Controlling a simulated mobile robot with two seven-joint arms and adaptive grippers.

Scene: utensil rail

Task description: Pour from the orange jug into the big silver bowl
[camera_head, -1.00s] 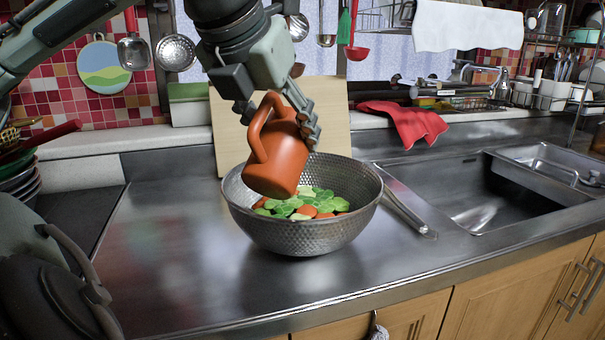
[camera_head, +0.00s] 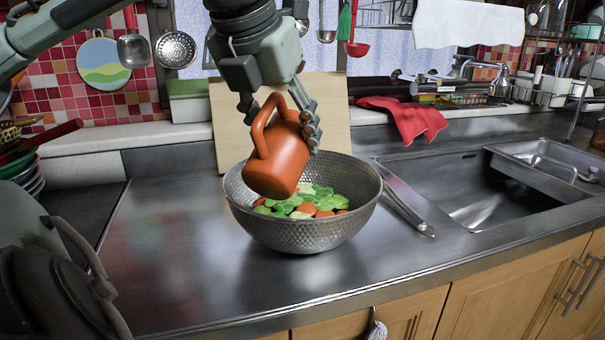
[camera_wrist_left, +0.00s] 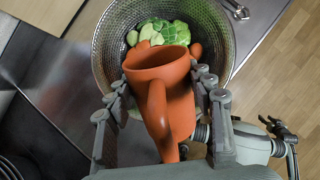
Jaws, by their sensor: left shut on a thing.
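The orange jug (camera_head: 277,160) is tilted over the left part of the big silver bowl (camera_head: 305,232), its handle toward the upper left. My left gripper (camera_head: 284,112) is shut on the jug from above. The left wrist view shows the jug (camera_wrist_left: 158,66) between the fingers, over the bowl (camera_wrist_left: 107,50). The bowl stands on the steel counter and holds green slices and orange pieces (camera_head: 318,201). No stream from the jug is visible. My right gripper cannot be made out; a dark arm part shows at the lower left.
A cutting board (camera_head: 231,133) leans behind the bowl. A metal utensil (camera_head: 408,208) lies right of the bowl, beside the sink (camera_head: 480,190). A red cloth (camera_head: 405,118) hangs at the back. Stacked bowls (camera_head: 22,172) stand at left. The counter front is clear.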

